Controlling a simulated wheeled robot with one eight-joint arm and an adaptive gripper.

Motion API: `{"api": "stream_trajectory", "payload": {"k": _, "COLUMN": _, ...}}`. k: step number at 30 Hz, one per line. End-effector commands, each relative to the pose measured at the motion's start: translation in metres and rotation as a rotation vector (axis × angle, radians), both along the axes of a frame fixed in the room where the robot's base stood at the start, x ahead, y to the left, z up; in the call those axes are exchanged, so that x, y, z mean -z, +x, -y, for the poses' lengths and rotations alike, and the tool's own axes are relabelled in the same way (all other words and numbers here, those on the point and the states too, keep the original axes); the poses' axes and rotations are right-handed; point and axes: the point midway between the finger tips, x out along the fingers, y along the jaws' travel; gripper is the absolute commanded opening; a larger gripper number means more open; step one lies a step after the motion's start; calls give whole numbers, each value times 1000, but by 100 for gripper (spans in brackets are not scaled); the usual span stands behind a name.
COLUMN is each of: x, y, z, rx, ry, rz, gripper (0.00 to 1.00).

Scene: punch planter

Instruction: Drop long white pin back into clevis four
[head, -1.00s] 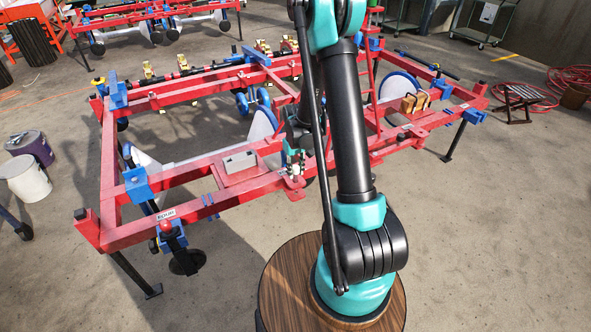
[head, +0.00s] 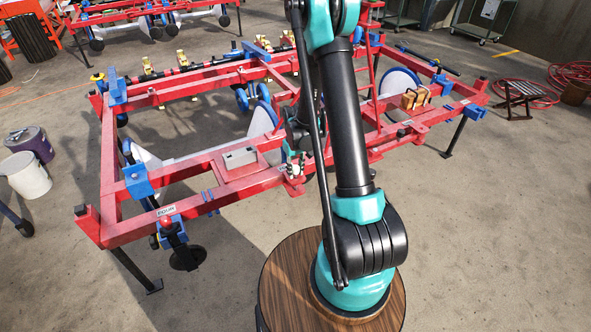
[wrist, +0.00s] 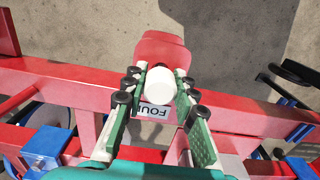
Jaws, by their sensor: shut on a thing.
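My gripper (wrist: 158,98) is shut on the long white pin (wrist: 160,85). In the wrist view I see the pin's round white head end-on between the fingers. The white FOUR label (wrist: 155,111) is on the red beam just below the head. The red rounded clevis four (wrist: 161,50) projects from the beam beyond the pin. The pin's shaft and the clevis hole are hidden, so I cannot tell whether the pin is in the hole. In the head view my gripper (head: 291,160) is small, at the near red beam, partly behind my arm.
The red frame (head: 120,229) spreads left and right of my arm. A grey block (head: 239,157) sits on a red plate left of the gripper. A red ladder (head: 367,75) stands right of my arm.

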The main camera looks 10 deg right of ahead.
Motion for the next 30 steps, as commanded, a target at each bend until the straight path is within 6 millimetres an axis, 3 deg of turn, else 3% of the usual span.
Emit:
{"api": "stream_trajectory", "payload": {"k": 11, "x": 9, "y": 1, "z": 0, "rx": 0, "ry": 0, "rz": 0, "gripper": 0}}
{"api": "stream_trajectory", "payload": {"k": 12, "x": 8, "y": 0, "z": 0, "rx": 0, "ry": 0, "rz": 0, "gripper": 31}}
{"api": "stream_trajectory", "payload": {"k": 17, "x": 8, "y": 0, "z": 0, "rx": 0, "ry": 0, "rz": 0, "gripper": 51}}
{"api": "stream_trajectory", "payload": {"k": 30, "x": 1, "y": 0, "z": 0, "rx": 0, "ry": 0, "rz": 0, "gripper": 51}}
